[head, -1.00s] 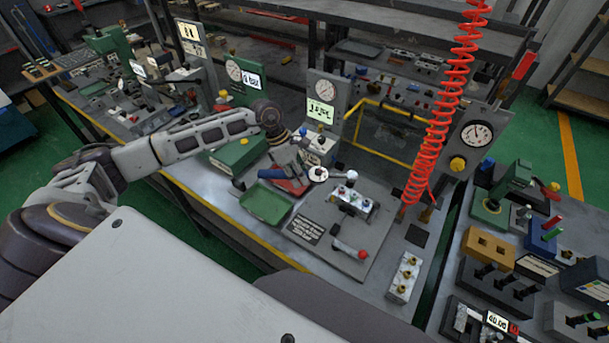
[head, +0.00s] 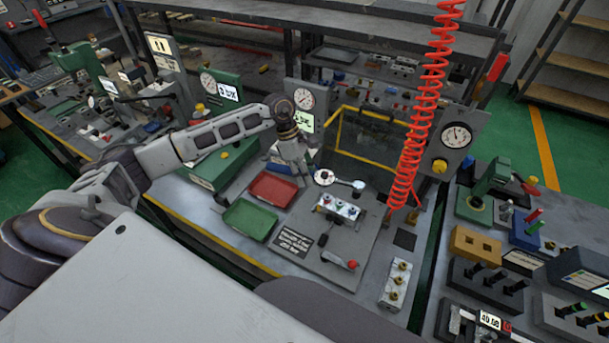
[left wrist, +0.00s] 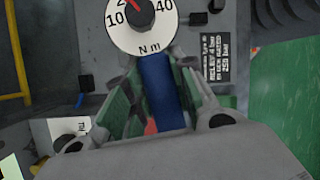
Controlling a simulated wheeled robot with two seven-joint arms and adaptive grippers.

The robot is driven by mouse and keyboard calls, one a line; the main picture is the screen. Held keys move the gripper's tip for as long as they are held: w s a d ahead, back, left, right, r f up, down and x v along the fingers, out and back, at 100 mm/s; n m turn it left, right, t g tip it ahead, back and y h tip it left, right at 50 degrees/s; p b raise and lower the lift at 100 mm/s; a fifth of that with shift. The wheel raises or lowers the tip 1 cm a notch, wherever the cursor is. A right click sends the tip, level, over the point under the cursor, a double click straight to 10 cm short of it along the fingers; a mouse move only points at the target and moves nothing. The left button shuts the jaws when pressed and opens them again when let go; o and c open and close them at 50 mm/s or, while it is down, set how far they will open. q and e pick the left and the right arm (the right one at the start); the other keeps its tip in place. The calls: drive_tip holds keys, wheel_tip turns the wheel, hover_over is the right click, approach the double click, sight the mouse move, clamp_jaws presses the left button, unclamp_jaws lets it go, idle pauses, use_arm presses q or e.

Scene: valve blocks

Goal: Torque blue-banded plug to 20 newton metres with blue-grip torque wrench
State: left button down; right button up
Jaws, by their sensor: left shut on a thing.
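My left gripper (head: 296,172) is shut on the blue grip of the torque wrench, above the bench behind the valve block. In the left wrist view the blue grip (left wrist: 163,90) runs between the green-sided fingers (left wrist: 155,95). The wrench's white N m dial (left wrist: 140,28) is just beyond them; its top is cut off. In the head view the dial (head: 324,177) and round wrench head (head: 357,185) stick out right of the gripper, near the back of the valve block (head: 337,207). Small coloured plugs sit on the block; the blue band is too small to pick out surely. My right gripper is out of view.
A red tray (head: 273,188) and a green tray (head: 250,220) lie left of the block. A dark plate with a red-knobbed lever (head: 350,265) is under the block. A coiled red hose (head: 428,110) hangs to the right. A yellow-framed guard (head: 340,130) stands behind.

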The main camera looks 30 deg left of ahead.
use_arm(q)
drive_tip(key=shift+w+r+m, duration=0.1)
drive_tip(key=shift+m, duration=0.3)
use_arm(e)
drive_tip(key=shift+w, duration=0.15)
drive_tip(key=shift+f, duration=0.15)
use_arm(q)
drive_tip(key=shift+b, duration=0.35)
wheel_tip(320, 180, down, 5)
drive_tip(key=b, duration=0.4)
drive_tip(key=shift+r, duration=0.1)
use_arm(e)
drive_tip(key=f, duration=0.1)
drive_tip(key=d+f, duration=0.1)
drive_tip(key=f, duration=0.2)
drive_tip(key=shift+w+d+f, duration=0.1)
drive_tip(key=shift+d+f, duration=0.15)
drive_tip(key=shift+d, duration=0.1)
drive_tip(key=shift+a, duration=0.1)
use_arm(q)
drive_tip(key=shift+b, duration=0.3)
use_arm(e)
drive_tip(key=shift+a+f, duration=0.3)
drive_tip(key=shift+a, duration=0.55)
